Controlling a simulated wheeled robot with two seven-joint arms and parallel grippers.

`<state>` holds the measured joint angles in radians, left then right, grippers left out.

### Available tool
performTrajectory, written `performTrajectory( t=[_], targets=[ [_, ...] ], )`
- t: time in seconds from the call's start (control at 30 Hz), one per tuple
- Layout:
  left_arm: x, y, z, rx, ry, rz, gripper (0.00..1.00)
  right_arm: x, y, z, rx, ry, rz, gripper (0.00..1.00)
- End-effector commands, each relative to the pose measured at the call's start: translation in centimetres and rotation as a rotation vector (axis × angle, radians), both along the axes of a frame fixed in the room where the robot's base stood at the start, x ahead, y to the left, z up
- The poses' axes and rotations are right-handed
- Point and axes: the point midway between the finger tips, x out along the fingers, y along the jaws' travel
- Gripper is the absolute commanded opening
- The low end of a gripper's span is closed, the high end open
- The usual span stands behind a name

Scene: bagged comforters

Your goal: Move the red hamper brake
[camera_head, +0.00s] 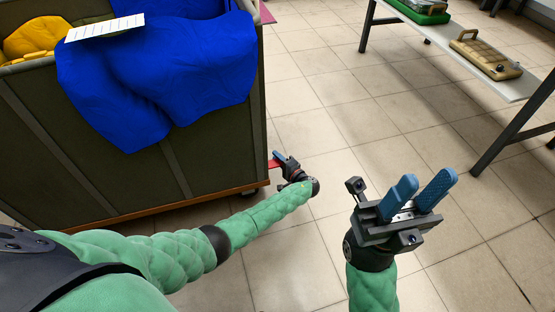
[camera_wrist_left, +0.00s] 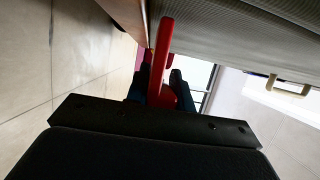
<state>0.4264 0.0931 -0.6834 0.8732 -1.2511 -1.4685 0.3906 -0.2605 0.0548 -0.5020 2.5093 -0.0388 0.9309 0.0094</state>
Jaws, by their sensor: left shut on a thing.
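The red hamper brake (camera_wrist_left: 163,62) shows in the left wrist view as a red bar beside the hamper's lower edge. It runs between the fingers of my left gripper (camera_wrist_left: 160,88). In the head view a bit of the red brake (camera_head: 273,163) shows at the hamper's right side. There my left gripper (camera_head: 279,158) is shut on it. The hamper (camera_head: 130,178) is a large dark olive cart with a wooden base. My right gripper (camera_head: 420,194) has blue fingers spread apart, is empty, and is held over the floor to the right.
A blue bagged comforter (camera_head: 165,65) hangs over the hamper's rim, with a white label card (camera_head: 104,28) on top. A yellow one (camera_head: 36,38) lies inside at the left. A table (camera_head: 470,60) with cases stands at the upper right. The tiled floor between is clear.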

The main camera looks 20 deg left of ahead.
Motion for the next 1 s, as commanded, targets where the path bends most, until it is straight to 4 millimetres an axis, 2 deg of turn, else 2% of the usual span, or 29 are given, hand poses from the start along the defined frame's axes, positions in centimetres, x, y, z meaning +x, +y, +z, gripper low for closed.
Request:
performTrajectory(
  t=[0.47,0.5,0.6,1.0],
  targets=[
    [0.2,0.03,0.16,0.016,0.008,-0.001,0.0,0.03,0.0,0.16,0.0,-0.008,0.002,0.36],
    [0.21,0.02,0.17,0.015,0.007,-0.001,0.25,0.03,0.0,0.16,0.0,-0.008,0.002,0.36],
    [0.18,0.01,0.13,0.015,0.007,-0.001,0.42,0.02,-0.01,0.12,-0.001,-0.007,0.003,0.36],
    [-0.18,-0.46,0.01,0.013,0.009,-0.001,0.42,-0.06,0.0,-0.12,-0.001,0.005,0.002,0.36]
  ],
)
